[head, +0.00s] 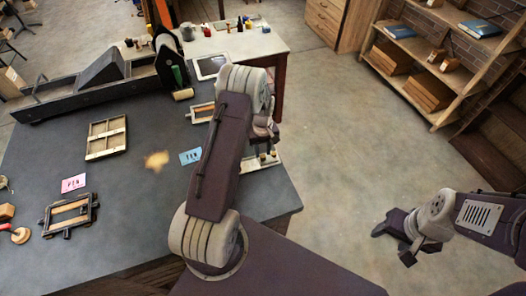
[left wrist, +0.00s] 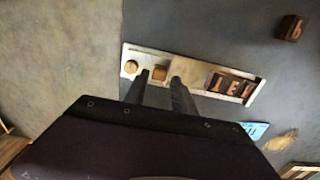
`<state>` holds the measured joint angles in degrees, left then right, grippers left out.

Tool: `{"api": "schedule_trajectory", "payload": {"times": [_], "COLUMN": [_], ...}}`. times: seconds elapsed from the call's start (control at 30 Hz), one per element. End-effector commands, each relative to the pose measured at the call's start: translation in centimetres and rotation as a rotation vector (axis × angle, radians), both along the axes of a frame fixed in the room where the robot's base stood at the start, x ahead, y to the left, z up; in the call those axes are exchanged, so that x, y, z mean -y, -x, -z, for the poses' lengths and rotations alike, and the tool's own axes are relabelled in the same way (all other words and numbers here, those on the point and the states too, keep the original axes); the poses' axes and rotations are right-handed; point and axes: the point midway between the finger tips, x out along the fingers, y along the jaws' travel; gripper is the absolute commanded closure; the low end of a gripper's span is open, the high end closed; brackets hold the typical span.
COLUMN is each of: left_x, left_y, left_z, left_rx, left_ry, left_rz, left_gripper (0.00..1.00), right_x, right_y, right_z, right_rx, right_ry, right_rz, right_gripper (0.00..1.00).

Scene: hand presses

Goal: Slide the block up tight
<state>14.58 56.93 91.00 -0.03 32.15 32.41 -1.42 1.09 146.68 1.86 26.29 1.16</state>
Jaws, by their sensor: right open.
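The composing stick (left wrist: 205,78), a shallow metal tray, lies on the dark table; part of it also shows in the head view (head: 250,166). In the left wrist view it holds dark letter blocks (left wrist: 231,85) at its right part, a small wooden block (left wrist: 160,73) further left, and a brass knob (left wrist: 130,67) at its left end. A bare gap lies between the wooden block and the letters. My left gripper (left wrist: 160,77) is open, its fingertips on either side of the wooden block; contact cannot be told. My right gripper (head: 398,250) is open and empty over the floor.
A loose letter block (left wrist: 291,27) lies apart from the stick. A blue card (head: 190,156), a pink card (head: 74,183), wooden frames (head: 106,138) and a long press (head: 100,80) are on the table. The table's right edge is close to the stick.

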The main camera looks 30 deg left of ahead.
Motion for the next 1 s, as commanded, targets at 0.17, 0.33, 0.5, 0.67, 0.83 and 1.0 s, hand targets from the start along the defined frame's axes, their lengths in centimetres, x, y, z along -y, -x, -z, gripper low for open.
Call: {"api": "schedule_trajectory", "payload": {"times": [0.17, 0.33, 0.5, 0.67, 0.83, 1.0], "left_x": [0.0, 0.0, 0.0, 0.0, 0.0, 0.0], "left_y": [0.0, -0.1, -0.1, -0.1, -0.1, -0.1], "left_z": [1.9, 2.3, 2.3, 2.3, 2.3, 2.3], "left_rx": [-0.001, 0.002, 0.002, 0.002, 0.002, 0.002], "left_ry": [0.001, -0.001, -0.001, -0.001, -0.001, -0.001], "left_rz": [0.0, 0.001, 0.001, 0.001, 0.001, 0.001], "left_gripper": [0.69, 0.69, 0.86, 1.0, 1.0, 1.0], "right_x": [0.0, 0.0, 0.0, 0.0, 0.0, 0.0], "right_y": [0.0, 0.0, 0.0, 0.0, 0.0, 0.0], "right_z": [-0.8, -0.7, -0.7, -0.7, -0.7, -0.7], "right_rx": [0.0, 0.0, 0.0, 0.0, 0.0, 0.0], "right_ry": [0.0, 0.0, 0.0, 0.0, 0.0, 0.0], "right_rz": [0.0, 0.0, 0.0, 0.0, 0.0, 0.0], "right_gripper": [0.43, 0.43, 0.43, 0.43, 0.43, 0.43]}}
